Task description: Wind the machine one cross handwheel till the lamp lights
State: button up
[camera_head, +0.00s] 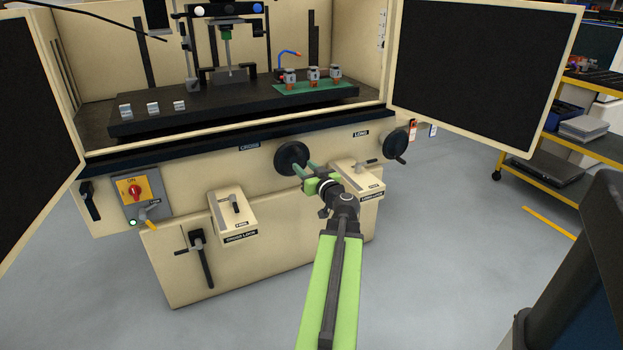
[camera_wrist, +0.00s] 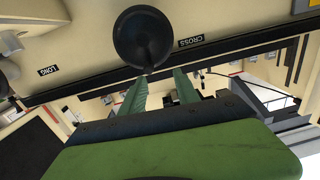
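The cross handwheel (camera_head: 291,157) is a dark round wheel on the front of the cream machine, beside the CROSS label (camera_head: 249,146). It shows near the top of the wrist view (camera_wrist: 142,38). My gripper (camera_head: 304,169) is at the wheel's lower right edge. In the wrist view my gripper (camera_wrist: 163,76) has its two green fingers apart, with no object clearly held between them. Fingertips reach close to the wheel's rim; I cannot tell whether they touch it. A small green light (camera_head: 133,222) glows on the switch panel. Which lamp the task means is not clear.
A second handwheel (camera_head: 394,145) sits right, by the LONG label. Two lever boxes (camera_head: 233,216) (camera_head: 357,183) jut from the front. A red-yellow ON switch (camera_head: 135,189) is at left. Open doors (camera_head: 480,65) flank the machine; a yellow-edged cart (camera_head: 560,165) stands right.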

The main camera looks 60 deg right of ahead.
aim_at(300, 154)
jog(key=shift+h, duration=0.3)
jog(key=shift+w+d+r, duration=0.1)
jog(key=shift+w+d, duration=1.4)
jog(key=shift+d, duration=0.3)
jog(key=shift+w+d, duration=1.5)
jog(key=shift+d, duration=0.25)
grip_shut()
